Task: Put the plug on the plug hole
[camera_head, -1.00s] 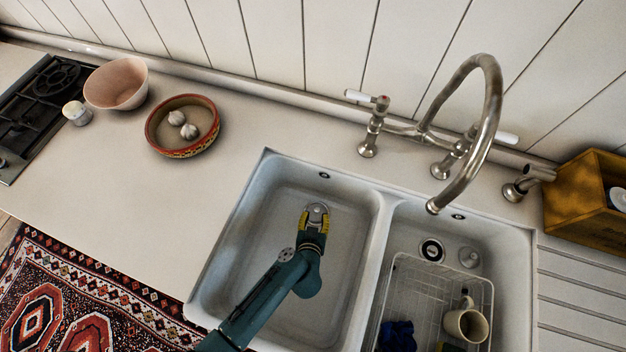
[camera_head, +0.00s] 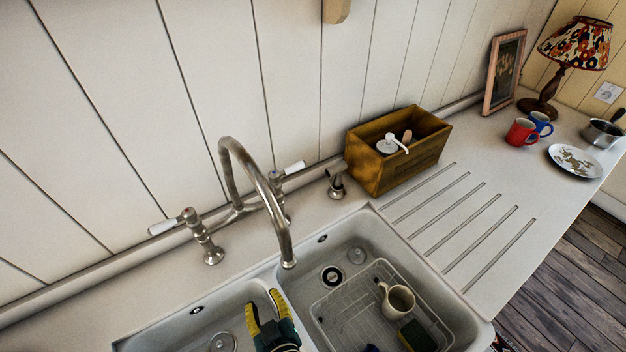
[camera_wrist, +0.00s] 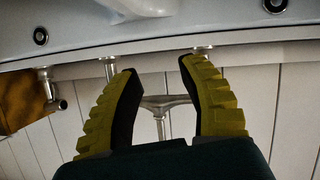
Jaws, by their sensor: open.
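The plug (camera_head: 332,276), a small disc with a dark rim and pale centre, lies on the floor of the right basin. A grey round plug hole (camera_head: 357,255) is beside it, uncovered. The left basin has another grey round fitting (camera_head: 222,342), close to the picture's lower edge. My gripper (camera_head: 264,299), with yellow-backed fingers, is open and empty over the left basin near the divider, left of the plug and apart from it. The wrist view shows the open fingers (camera_wrist: 155,72) with the tap and wall beyond; neither plug nor plug hole shows there.
A wire rack (camera_head: 345,312) with a mug (camera_head: 397,301) and a sponge (camera_head: 417,336) fills much of the right basin, close to the plug. The tall curved tap (camera_head: 270,190) hangs over the divider. A wooden box (camera_head: 380,175) stands behind the grooved drainboard (camera_head: 465,215).

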